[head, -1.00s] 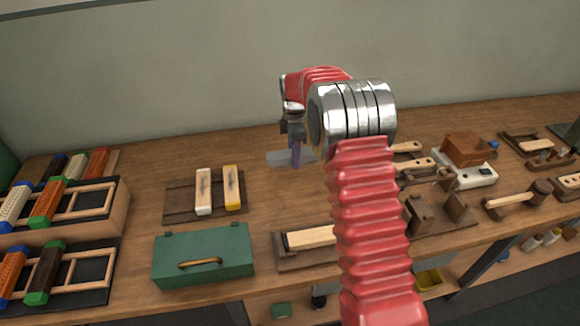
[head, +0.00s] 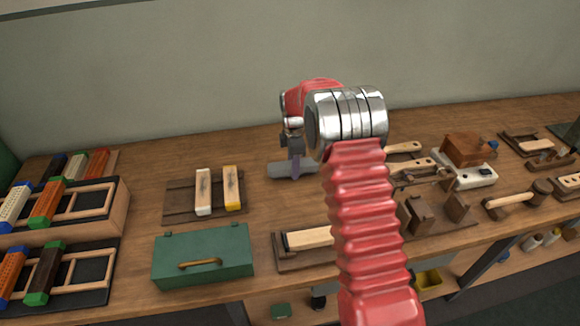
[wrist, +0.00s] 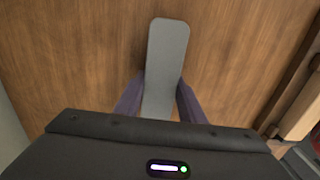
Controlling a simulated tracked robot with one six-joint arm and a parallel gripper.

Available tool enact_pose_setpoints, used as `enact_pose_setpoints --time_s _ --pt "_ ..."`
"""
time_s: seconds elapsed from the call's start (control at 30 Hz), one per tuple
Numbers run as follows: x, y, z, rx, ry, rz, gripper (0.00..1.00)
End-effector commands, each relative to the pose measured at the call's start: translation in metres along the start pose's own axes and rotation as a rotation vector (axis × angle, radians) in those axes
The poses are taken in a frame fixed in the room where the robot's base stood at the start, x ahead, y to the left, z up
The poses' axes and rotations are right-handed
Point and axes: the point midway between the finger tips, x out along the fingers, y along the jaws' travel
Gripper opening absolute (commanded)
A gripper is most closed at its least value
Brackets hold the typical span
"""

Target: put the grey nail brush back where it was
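The grey nail brush (head: 283,170) is low over the back middle of the bench, or resting on it; I cannot tell which. In the wrist view the brush (wrist: 167,55) is a plain grey bar with rounded corners, pointing away from me. My gripper (head: 296,168) points down at it. In the wrist view the purple fingers of my gripper (wrist: 160,95) lie against both long sides of the brush and are shut on it. The near end of the brush is hidden by the gripper body.
A dark wooden board (head: 180,206) with a white brush (head: 203,190) and a yellow brush (head: 232,187) lies to the left. A green box (head: 203,256) is in front of it. A tray with a wooden block (head: 308,239) lies nearer the front edge. Bare bench surrounds the grey brush.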

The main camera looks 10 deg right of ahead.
Motion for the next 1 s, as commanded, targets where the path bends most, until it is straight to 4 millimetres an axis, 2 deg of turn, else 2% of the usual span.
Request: enact_pose_setpoints --time_s 0.27,0.63,0.77,1.0 --pt "0.0 0.0 0.0 0.0 0.0 -0.001 0.55" --pt "-0.005 0.0 -0.001 -0.001 0.0 0.0 0.55" --pt "-0.017 0.0 -0.001 -0.001 0.0 0.001 0.55" --pt "-0.057 0.001 -0.001 -0.001 0.0 0.003 0.55"
